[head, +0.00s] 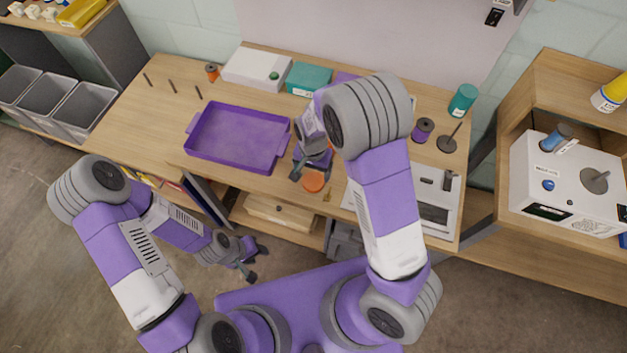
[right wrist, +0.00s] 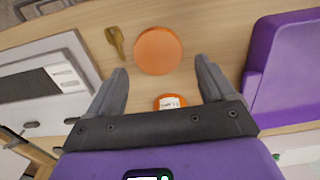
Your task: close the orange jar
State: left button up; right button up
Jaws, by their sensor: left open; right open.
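A flat round orange disc, which looks like the jar's lid (head: 314,182), lies on the table near its front edge. It also shows in the right wrist view (right wrist: 158,50), just beyond my fingertips. An orange thing with a white label, probably the jar (right wrist: 170,102), shows between my right fingers, mostly hidden by the gripper body. In the head view my right arm hides it. My right gripper (head: 312,172) is open and empty above the table, pointing down beside the disc. My left gripper (head: 257,263) is open and empty, low in front of the table.
A purple tray (head: 237,138) lies left of my right gripper. A small brass key (right wrist: 115,42) lies beside the disc. A white device (head: 437,205) stands to the right. A white box (head: 257,68), teal box (head: 308,79) and several spools stand at the back. The table's left end is mostly clear.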

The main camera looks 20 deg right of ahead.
aim_at(313, 181)
notch_tip(313, 181, down, 5)
jog(key=shift+s+r+b, duration=0.1)
jog(key=shift+r+b, duration=0.05)
jog(key=shift+b, duration=0.3)
jog(key=c, duration=0.8)
